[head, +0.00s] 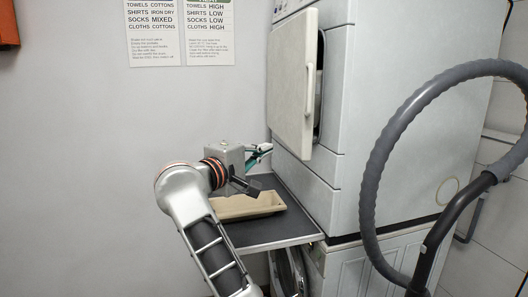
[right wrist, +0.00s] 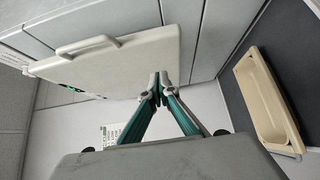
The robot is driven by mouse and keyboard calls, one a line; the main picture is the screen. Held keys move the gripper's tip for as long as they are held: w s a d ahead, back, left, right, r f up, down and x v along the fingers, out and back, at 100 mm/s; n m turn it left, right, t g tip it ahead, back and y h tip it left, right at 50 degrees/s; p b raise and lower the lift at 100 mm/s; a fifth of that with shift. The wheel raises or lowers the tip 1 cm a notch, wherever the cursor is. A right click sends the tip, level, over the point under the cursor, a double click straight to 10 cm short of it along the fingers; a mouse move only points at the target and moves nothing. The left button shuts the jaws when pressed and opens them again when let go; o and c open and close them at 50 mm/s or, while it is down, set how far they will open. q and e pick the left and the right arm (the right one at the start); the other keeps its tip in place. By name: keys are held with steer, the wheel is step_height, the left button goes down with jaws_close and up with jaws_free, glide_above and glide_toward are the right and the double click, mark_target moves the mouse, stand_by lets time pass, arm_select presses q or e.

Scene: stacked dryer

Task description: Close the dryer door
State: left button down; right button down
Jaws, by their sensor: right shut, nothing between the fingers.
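The dryer door (head: 292,88) is a white panel on the upper dryer (head: 385,110). It stands ajar, with a dark gap along its right edge beside the upright handle (head: 310,77). My right gripper (head: 264,149) is shut and empty, just below and left of the door's lower edge. In the right wrist view the closed fingertips (right wrist: 157,80) overlap the corner of the door (right wrist: 125,65), with the door handle (right wrist: 87,46) farther left. Whether the tips touch the door I cannot tell. My left gripper is not in view.
A dark shelf (head: 283,234) below the door holds a beige tray (head: 245,207); the tray also shows in the right wrist view (right wrist: 265,95). A grey hose (head: 372,180) loops at the right. A lower machine (head: 350,265) stands beneath.

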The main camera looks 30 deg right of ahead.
mark_target(299, 141)
steer(key=x, duration=0.2)
steer(key=s+x, duration=0.1)
steer(key=x, duration=0.2)
steer(key=d+p+x, duration=0.1)
steer(key=x, duration=0.2)
steer(key=shift+s+d+r, duration=0.15)
steer(key=shift+s, duration=0.15)
steer(key=shift+s+d, duration=0.15)
steer(key=shift+d, duration=0.35)
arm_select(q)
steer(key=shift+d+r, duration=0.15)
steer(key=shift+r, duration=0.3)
arm_select(e)
steer(key=shift+d, duration=0.1)
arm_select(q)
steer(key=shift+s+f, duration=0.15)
arm_select(e)
steer(key=shift+d, duration=0.1)
